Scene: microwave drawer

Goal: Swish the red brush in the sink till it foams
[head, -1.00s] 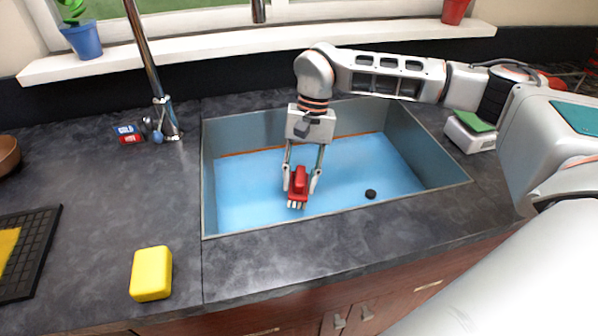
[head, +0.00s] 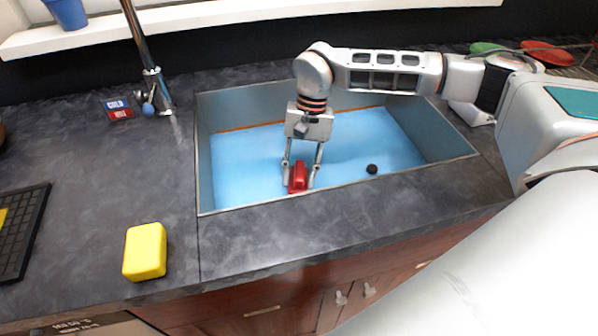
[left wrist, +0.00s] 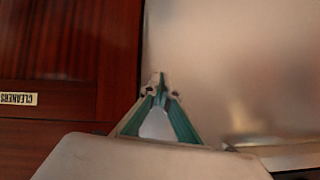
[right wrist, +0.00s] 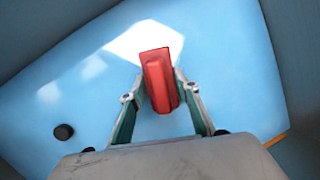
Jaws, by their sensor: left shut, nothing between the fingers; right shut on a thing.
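The red brush (head: 298,178) is in the sink (head: 232,208), held between the fingers of my right gripper (head: 300,172). In the right wrist view the red brush (right wrist: 160,80) sits between the two fingers of my right gripper (right wrist: 162,110), over the blue floor of the sink (right wrist: 60,100). The blue surface looks smooth, with no foam visible. The bristles are hidden in both views.
A black stopper (head: 372,169) lies in the sink, right of the brush. A yellow sponge (head: 145,251) lies on the counter (head: 100,210) at left. A black rack (head: 22,230) is at far left.

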